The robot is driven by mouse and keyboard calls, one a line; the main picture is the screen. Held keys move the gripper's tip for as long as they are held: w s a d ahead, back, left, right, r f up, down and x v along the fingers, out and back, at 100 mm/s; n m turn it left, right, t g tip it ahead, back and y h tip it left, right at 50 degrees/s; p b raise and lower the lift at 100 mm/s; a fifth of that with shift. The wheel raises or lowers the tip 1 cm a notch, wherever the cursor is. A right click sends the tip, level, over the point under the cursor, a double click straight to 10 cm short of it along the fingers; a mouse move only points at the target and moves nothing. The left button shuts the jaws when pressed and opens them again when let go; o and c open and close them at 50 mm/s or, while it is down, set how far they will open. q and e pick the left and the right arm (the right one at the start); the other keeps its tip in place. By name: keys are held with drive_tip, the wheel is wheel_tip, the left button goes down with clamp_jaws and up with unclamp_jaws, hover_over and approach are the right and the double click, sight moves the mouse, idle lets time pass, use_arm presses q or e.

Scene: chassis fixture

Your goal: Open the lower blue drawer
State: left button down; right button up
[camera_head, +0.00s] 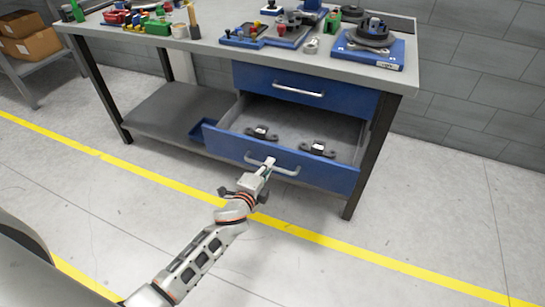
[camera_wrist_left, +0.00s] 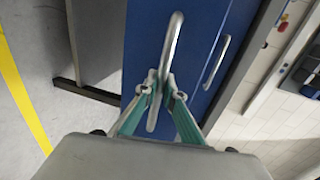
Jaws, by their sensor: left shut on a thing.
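The lower blue drawer (camera_head: 226,144) is pulled out from the workbench, and its grey inside shows. Two small dark parts (camera_head: 261,132) (camera_head: 318,149) lie in it. My left gripper (camera_head: 268,164) is at the front of this drawer, shut on its silver handle (camera_head: 288,171). In the left wrist view the two fingers (camera_wrist_left: 163,88) close around the handle bar (camera_wrist_left: 173,45), with the blue drawer front (camera_wrist_left: 143,45) behind it. The upper blue drawer (camera_head: 345,94) is closed. My right gripper is not in view.
The workbench top (camera_head: 225,55) holds several tools, coloured parts and a blue fixture (camera_head: 367,55). A dark bench leg (camera_head: 368,160) stands right of the drawer. A lower shelf (camera_head: 165,108) is at left. The floor in front is clear, with a yellow line (camera_head: 340,247).

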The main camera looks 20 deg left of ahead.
use_arm(q)
drive_tip(key=f+v, duration=0.1)
drive_tip(key=v, duration=0.6)
drive_tip(key=shift+s+f+p, duration=0.15)
drive_tip(key=shift+s+p, duration=0.15)
drive_tip(key=shift+s, duration=0.05)
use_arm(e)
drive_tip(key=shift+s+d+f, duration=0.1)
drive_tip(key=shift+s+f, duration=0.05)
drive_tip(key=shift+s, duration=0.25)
use_arm(q)
drive_tip(key=c, duration=2.4)
unclamp_jaws()
drive_tip(key=v, duration=1.2)
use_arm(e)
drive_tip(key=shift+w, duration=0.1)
